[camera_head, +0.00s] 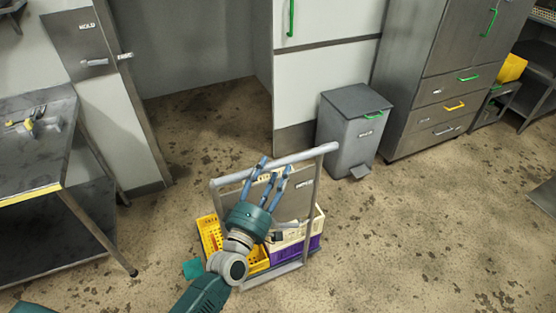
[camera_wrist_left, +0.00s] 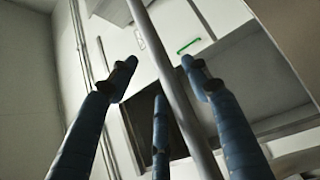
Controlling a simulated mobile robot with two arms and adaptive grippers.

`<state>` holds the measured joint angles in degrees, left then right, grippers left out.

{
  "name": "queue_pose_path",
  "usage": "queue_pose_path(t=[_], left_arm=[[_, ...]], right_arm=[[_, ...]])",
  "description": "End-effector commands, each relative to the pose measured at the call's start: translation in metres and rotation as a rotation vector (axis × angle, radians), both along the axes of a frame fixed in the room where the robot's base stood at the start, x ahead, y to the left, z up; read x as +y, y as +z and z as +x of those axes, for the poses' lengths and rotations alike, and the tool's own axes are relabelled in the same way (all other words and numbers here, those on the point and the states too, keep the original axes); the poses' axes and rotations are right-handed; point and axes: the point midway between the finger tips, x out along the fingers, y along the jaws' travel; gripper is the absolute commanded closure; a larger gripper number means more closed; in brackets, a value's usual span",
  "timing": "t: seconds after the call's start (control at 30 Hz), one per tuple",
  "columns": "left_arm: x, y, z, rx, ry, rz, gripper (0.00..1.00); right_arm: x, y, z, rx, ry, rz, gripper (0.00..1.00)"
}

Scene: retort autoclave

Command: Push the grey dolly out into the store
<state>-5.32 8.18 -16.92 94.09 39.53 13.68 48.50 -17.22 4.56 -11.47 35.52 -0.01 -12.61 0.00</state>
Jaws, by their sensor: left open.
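The grey dolly (camera_head: 316,200) stands on the floor in the lower middle of the head view, with a grey push bar along its top and crates on its base. My left gripper (camera_head: 267,170) is at the push bar, fingers pointing up towards it. In the left wrist view the open fingers (camera_wrist_left: 165,75) lie either side of the grey bar (camera_wrist_left: 175,90), which runs between them. I cannot tell if they touch it. My arm hides part of the dolly's base. My right gripper is not in view.
A yellow crate (camera_head: 210,232) and a purple crate (camera_head: 288,258) ride on the dolly. A doorway opening (camera_head: 200,110) lies beyond it. A grey pedal bin (camera_head: 350,130) stands to its right, a workbench (camera_head: 35,150) to its left. Floor (camera_head: 430,220) at right is clear.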

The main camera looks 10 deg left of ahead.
Motion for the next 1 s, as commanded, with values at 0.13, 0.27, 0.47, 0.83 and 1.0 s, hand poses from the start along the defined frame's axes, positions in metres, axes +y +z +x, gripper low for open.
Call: queue_pose_path(t=[0.13,0.27,0.47,0.83,1.0], left_arm=[[-0.004,0.004,0.023,0.001,-0.001,0.001,0.51],[-0.006,0.005,0.034,0.001,-0.001,0.001,0.51],[-0.007,0.004,0.038,0.002,-0.001,0.001,0.51],[-0.006,0.004,0.038,0.002,0.000,0.002,0.95],[-0.006,0.004,0.038,0.003,0.000,0.004,1.00]], right_arm=[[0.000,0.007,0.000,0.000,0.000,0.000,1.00],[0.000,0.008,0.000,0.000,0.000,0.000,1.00],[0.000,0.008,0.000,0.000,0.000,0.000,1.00],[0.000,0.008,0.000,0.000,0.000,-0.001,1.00],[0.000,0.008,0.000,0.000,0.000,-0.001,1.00]])
